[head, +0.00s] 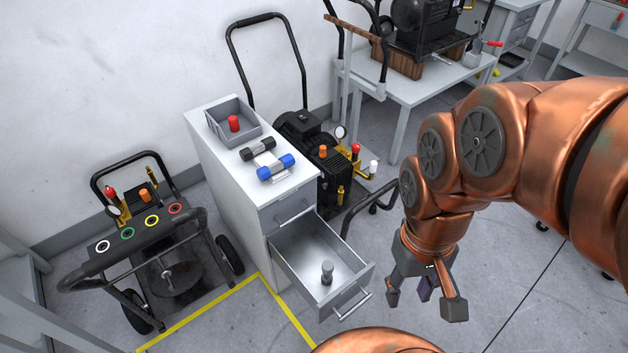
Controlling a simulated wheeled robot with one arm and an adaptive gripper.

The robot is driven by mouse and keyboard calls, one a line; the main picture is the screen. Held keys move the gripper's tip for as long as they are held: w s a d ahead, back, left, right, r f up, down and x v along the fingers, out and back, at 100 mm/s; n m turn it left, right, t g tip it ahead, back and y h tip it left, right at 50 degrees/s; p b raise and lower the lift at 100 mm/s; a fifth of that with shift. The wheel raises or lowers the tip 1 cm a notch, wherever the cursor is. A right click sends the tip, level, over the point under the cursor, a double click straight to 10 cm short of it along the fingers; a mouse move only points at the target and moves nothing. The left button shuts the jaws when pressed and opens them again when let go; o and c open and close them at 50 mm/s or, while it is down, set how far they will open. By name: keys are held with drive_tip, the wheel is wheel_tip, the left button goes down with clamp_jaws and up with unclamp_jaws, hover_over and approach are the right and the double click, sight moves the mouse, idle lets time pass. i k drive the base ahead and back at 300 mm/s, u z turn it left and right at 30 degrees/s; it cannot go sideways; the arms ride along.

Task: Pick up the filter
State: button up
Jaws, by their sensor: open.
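I cannot tell for certain which item is the filter. A small grey capped cylinder (327,273) stands upright in the open metal drawer (289,240). A red cylinder (234,123) stands in a grey bin on the same top. My gripper (424,297) is open and empty, pointing down. It is to the right of the drawer, apart from all these things.
The drawer handle (352,304) juts out at the front. A table (395,85) with a machine is behind. The floor under my gripper is clear.

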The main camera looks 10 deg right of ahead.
sight(327, 266)
drive_tip(key=z, duration=0.35)
drive_tip(key=k, duration=0.85)
drive_tip(key=u, duration=1.4)
drive_tip(key=i, duration=0.5)
